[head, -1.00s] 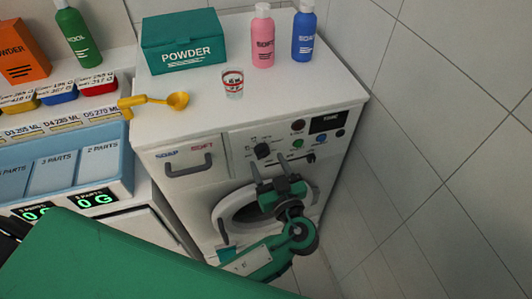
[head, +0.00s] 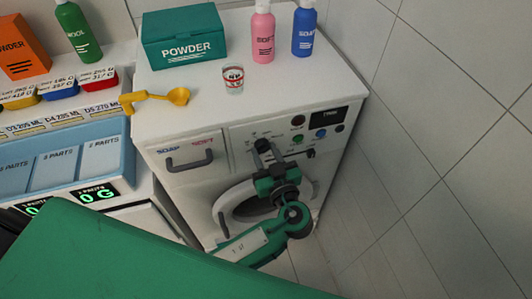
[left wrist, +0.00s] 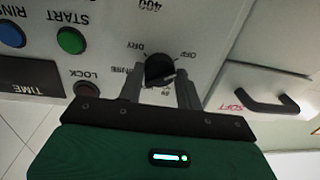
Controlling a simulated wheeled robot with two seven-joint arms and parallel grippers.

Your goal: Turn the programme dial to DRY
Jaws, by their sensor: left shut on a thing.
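The dark programme dial (head: 261,144) is on the white washing machine's front panel (head: 240,150). In the left wrist view the dial (left wrist: 160,68) appears upside down, with the labels DRY, OFF and a partly hidden one, seemingly RINSE, around it. My left gripper (head: 271,157) reaches up to the dial from below. In the left wrist view its fingers (left wrist: 160,84) stand on either side of the dial, shut on it. I cannot tell which label the dial points to. My right gripper is not in view.
The soap drawer handle (head: 190,160) is left of the dial. Coloured buttons, including a blue one (head: 320,134), and a display (head: 330,117) lie to the right.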

